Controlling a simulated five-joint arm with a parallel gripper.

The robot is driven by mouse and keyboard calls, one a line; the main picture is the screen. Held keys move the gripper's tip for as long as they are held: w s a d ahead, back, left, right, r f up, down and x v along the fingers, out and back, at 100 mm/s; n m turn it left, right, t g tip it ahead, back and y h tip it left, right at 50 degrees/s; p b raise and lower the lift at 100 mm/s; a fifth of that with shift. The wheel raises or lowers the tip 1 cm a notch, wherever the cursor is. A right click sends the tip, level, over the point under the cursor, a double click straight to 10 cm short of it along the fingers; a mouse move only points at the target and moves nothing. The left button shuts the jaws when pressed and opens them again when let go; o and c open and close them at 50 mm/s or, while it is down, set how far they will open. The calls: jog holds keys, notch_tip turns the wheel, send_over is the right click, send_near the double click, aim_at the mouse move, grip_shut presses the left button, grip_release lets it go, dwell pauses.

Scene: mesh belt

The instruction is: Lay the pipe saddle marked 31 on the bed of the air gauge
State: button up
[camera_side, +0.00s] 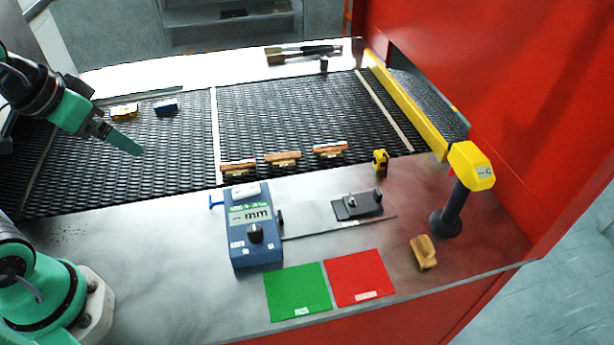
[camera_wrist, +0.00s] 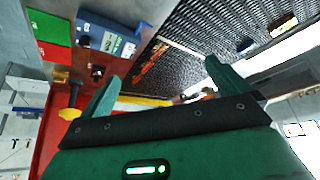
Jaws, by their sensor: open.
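Three copper-brown saddle-like pieces lie in a row along the belt's near edge in the side view: a left one (camera_side: 238,169), a middle one (camera_side: 283,158) and a right one (camera_side: 330,150). Their markings are too small to read, so I cannot tell which is 31. The blue gauge box (camera_side: 255,238), with an "mm" display, stands on the metal table; it also shows in the wrist view (camera_wrist: 106,40). A dark plate with small fittings (camera_side: 357,206), apparently the gauge's bed, lies to its right. My gripper (camera_wrist: 165,85) is open and empty, above the belt's left part.
Green (camera_side: 297,291) and red (camera_side: 358,278) mats lie at the front. A yellow-headed post (camera_side: 470,165), a tan block (camera_side: 423,253) and a small yellow item (camera_side: 380,161) stand right. Yellow (camera_side: 124,111) and blue (camera_side: 166,106) items lie on the mesh belt (camera_side: 300,110). A yellow rail (camera_side: 405,100) borders it.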

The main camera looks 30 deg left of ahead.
jog(key=shift+c, duration=0.2)
jog(key=c, duration=1.2)
jog(key=shift+o, duration=0.2)
jog(key=shift+w, duration=0.1)
jog(key=m+g, duration=0.5)
jog(key=m, duration=0.4)
send_over(237, 163)
jog(key=f, duration=1.5)
jog(key=shift+s+f, duration=0.2)
jog(key=shift+s, duration=0.05)
jog(key=shift+w+f+m+g, duration=0.3)
jog(key=shift+f+m, duration=0.1)
jog(key=shift+f, duration=4.05)
jog(key=shift+f, duration=0.25)
